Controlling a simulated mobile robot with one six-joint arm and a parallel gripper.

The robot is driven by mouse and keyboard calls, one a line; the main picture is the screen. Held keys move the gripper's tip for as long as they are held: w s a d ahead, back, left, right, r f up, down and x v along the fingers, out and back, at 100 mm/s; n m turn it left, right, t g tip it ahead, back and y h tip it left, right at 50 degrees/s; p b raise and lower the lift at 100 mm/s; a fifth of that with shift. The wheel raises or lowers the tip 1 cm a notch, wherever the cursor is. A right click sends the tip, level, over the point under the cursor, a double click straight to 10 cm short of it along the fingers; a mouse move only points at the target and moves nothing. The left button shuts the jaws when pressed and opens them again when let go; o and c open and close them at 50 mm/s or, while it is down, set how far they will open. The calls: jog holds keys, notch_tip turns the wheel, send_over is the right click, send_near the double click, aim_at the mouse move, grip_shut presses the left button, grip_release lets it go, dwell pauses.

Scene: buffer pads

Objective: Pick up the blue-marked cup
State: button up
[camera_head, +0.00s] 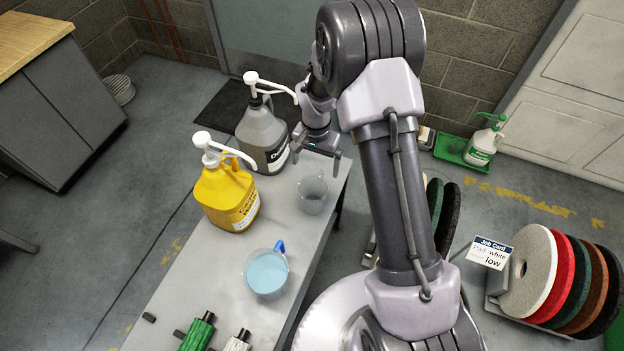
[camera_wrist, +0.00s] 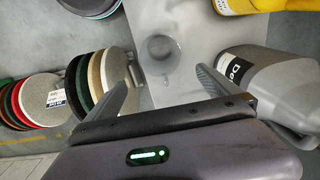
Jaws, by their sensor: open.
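The blue-marked cup (camera_head: 267,273) is a clear cup with a blue mark at its handle and pale blue contents. It stands upright on the grey table in the head view. A second, plain clear cup (camera_head: 313,194) stands farther back on the table. My gripper (camera_head: 316,160) is open and empty near the back end of the table, close to the plain cup and away from the blue-marked one. In the wrist view, the plain cup (camera_wrist: 160,56) shows beyond the open fingertips of my gripper (camera_wrist: 165,72). The blue-marked cup is not identifiable there.
A yellow pump jug (camera_head: 228,195) and a grey pump jug (camera_head: 262,135) stand along the table's (camera_head: 222,262) left side. Green and white cylindrical items (camera_head: 198,332) lie at the front. Coloured pads (camera_head: 566,280) and a job card (camera_head: 490,253) stand at right.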

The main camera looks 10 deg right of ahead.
jog(key=b, duration=0.3)
send_near(314, 191)
jog(key=shift+s+a+f, duration=0.1)
jog(key=shift+s+a, duration=0.1)
jog(key=shift+s, duration=1)
notch_tip(314, 191, down, 5)
jog(key=b, duration=0.3)
jog(key=shift+s+a+f, duration=0.1)
jog(key=shift+s+a, duration=0.05)
jog(key=c, duration=1.3)
jog(key=shift+r, duration=0.25)
